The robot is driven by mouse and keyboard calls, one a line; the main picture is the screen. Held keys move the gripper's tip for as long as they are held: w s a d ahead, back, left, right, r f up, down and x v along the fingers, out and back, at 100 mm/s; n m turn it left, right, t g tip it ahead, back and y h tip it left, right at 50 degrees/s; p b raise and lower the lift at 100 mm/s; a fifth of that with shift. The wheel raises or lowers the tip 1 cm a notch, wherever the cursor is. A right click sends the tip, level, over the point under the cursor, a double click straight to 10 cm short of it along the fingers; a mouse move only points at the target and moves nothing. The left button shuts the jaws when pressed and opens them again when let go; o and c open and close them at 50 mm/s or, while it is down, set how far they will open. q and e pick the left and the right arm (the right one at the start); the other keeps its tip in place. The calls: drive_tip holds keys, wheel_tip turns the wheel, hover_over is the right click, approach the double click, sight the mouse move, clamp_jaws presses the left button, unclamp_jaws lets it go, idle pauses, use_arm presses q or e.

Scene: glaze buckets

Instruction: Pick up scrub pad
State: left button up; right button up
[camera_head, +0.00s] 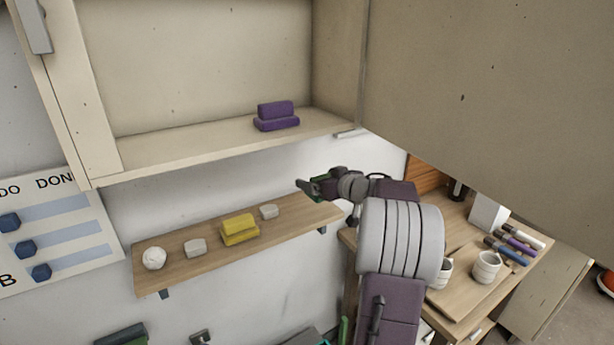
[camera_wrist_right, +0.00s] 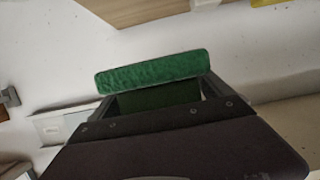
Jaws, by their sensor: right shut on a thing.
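The green scrub pad (camera_wrist_right: 152,73) is between the jaws of my right gripper (camera_wrist_right: 155,95), its long face showing across the fingertips in the right wrist view. In the head view my right gripper (camera_head: 310,187) is shut on it, raised in front of the wall shelf's right end. Only a little green shows there, and the fingers hide most of the pad. My left gripper is not in view.
A wooden wall shelf (camera_head: 290,222) holds a yellow stack (camera_head: 239,229), two pale blocks and a white ball (camera_head: 154,258). Above, an open cabinet (camera_head: 200,135) holds purple blocks (camera_head: 276,116).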

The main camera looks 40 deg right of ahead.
drive_tip(key=s+a, duration=0.1)
drive_tip(key=s, duration=0.9)
drive_tip(key=shift+p, duration=0.4)
